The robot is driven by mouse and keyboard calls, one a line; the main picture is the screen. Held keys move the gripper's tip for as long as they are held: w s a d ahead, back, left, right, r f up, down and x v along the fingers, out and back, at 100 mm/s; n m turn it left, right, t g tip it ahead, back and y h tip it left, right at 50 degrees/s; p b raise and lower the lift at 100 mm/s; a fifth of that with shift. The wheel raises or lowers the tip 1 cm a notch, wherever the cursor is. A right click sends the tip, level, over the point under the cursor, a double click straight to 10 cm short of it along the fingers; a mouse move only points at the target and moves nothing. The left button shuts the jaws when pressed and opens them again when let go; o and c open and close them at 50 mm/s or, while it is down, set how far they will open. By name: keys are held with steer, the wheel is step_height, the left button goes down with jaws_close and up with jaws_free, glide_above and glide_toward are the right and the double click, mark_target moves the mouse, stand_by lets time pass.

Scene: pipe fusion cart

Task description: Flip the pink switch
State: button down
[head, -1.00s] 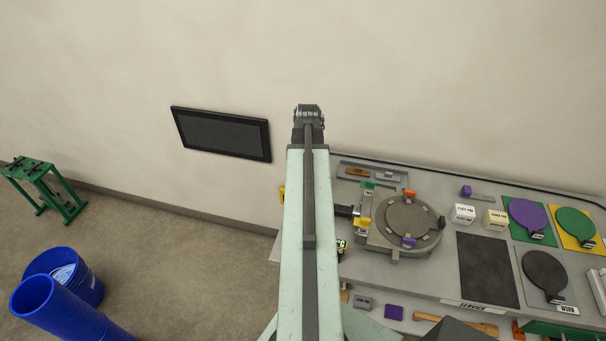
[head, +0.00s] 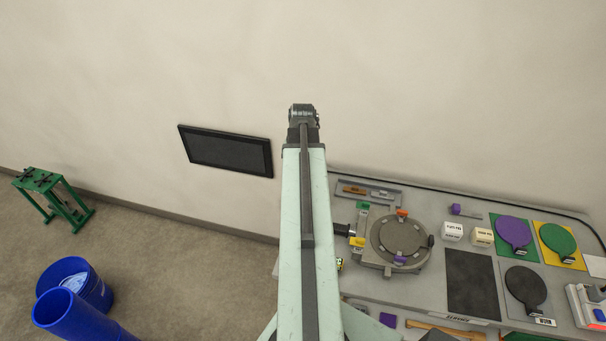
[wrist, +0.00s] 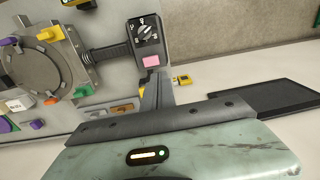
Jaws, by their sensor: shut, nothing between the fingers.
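The fingertips appear just below and slightly right of the pink switch in the picture. I cannot tell the depth gap between them; no contact is clear. In the head view my arm stretches up the middle and hides the switch and the fingers.
A round clamp fixture (head: 400,240) stands on the grey cart top (head: 425,195), beside my arm. A black wall panel (head: 226,151) hangs left of it. A yellow tag (wrist: 183,79) lies near my fingers. Blue bins (head: 72,305) and a green stand (head: 54,195) are on the floor left.

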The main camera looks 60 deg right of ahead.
steer(key=w+a+f+n+b, duration=0.5)
steer(key=w+a, duration=0.3)
steer(key=a, duration=0.4)
steer(key=w+a+f+n+b, duration=0.2)
steer(key=w+a+f+b, duration=0.35)
steer(key=w+a, duration=0.5)
steer(key=a+f+n+b, duration=0.3)
steer(key=a, duration=0.9)
steer(key=w+a+f+n+b, duration=0.1)
steer(key=a+f+n+b, duration=0.2)
steer(key=a, duration=1)
steer(key=shift+a+f+n+g, duration=0.3)
steer(key=shift+f+n, duration=0.2)
steer(key=shift+f, duration=0.15)
